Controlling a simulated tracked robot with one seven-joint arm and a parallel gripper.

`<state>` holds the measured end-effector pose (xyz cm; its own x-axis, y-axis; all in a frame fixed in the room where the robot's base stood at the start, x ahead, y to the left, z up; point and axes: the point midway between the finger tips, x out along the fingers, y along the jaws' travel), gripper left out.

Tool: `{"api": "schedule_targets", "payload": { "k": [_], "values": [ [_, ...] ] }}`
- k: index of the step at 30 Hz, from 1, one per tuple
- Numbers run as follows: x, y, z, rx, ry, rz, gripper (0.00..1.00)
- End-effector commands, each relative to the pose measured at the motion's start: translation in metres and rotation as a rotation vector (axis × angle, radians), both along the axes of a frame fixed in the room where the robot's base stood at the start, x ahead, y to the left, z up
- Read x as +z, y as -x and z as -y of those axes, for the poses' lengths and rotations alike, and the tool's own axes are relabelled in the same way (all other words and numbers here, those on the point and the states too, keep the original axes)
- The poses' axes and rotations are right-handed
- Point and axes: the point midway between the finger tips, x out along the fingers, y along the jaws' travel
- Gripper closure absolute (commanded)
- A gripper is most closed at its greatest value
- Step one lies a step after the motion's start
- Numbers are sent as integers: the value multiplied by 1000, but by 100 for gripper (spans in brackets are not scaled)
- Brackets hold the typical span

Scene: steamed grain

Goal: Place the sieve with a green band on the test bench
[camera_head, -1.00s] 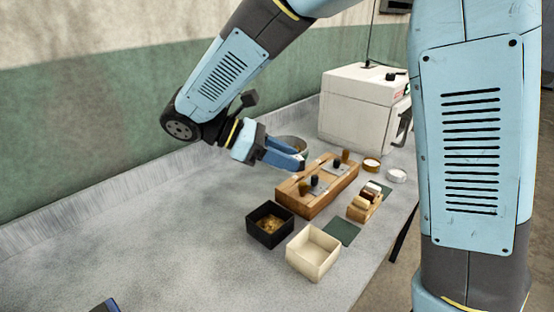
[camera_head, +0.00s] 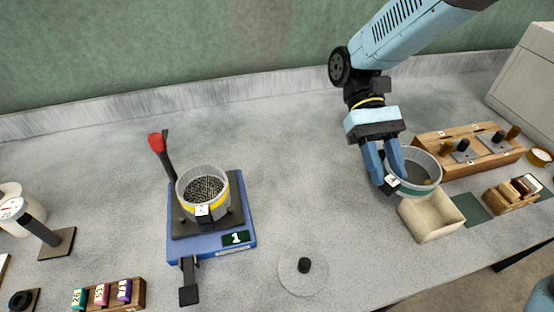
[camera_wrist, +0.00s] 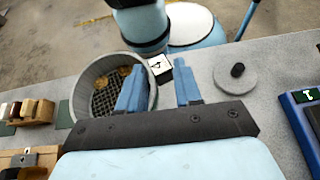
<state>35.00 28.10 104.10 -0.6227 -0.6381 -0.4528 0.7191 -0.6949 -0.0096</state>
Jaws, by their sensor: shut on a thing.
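The sieve with a green band (camera_head: 428,189) is a grey round pan at the right of the head view. In the wrist view the sieve (camera_wrist: 82,92) shows a dark mesh with a few golden clumps. My gripper (camera_head: 391,180) is shut on the sieve at its side, by a dark block with a white label (camera_wrist: 160,66). The sieve appears level and overlaps the cream box in the picture; its height above the grey bench (camera_head: 300,190) cannot be told exactly.
A blue stand marked 1 (camera_head: 245,222) bears a yellow-banded sieve (camera_head: 190,208) beside a red-knobbed lever (camera_head: 156,142). A cream box (camera_head: 432,222), wooden block (camera_head: 425,143) and round lid (camera_head: 303,280) are nearby. The middle of the bench is clear.

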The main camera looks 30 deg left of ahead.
Motion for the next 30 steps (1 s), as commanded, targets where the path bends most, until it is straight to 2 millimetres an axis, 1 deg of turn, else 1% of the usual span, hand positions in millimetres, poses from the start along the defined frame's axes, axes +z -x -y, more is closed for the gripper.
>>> {"api": "schedule_targets", "payload": {
  "k": [3, 6, 10, 15, 22, 26, 30],
  "values": [
    [-6, 16, -18, -174, -1, 0, 100],
    [-8, 28, -35, -324, -1, 0, 100],
    [-10, 39, -57, -526, -1, 1, 100],
    [-9, 46, -88, -801, -1, 2, 100],
    [-5, 41, -126, -1179, -1, 4, 100],
    [-3, 31, -143, -1386, -1, 5, 100],
    [-2, 17, -158, -1593, -2, 6, 100]
  ]
}}
